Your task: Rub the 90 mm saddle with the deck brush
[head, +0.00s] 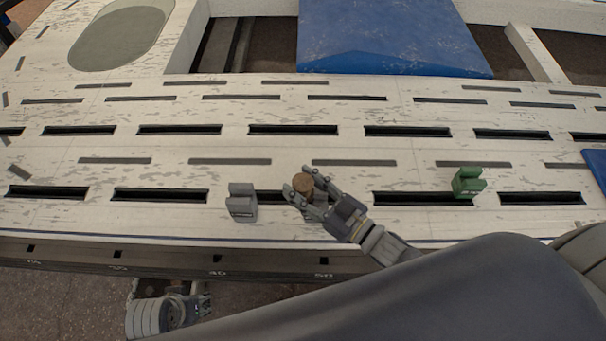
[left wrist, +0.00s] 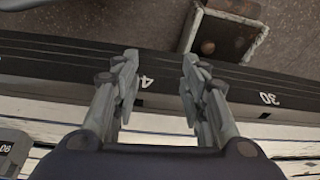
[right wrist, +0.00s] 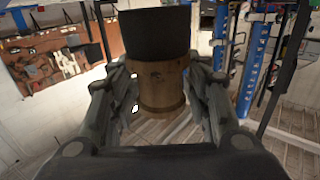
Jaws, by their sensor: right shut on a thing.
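A grey U-shaped saddle (head: 242,202) stands on the slotted white bench in the head view. Its label is too small to read there. A grey block with a partly seen number shows at the left edge of the left wrist view (left wrist: 12,150). My right gripper (head: 302,186) is shut on the deck brush (head: 303,181), just right of the grey saddle and apart from it. The right wrist view shows the brush's round wooden body (right wrist: 161,85) and dark end between the fingers. My left gripper (left wrist: 160,85) is open and empty, at the bench's front edge.
A green saddle-shaped block (head: 468,183) stands further right on the bench (head: 130,220). Long slots run along the bench top. A blue panel (head: 390,35) lies at the back, and another blue item (head: 598,165) is at the right edge. The bench left of the grey saddle is clear.

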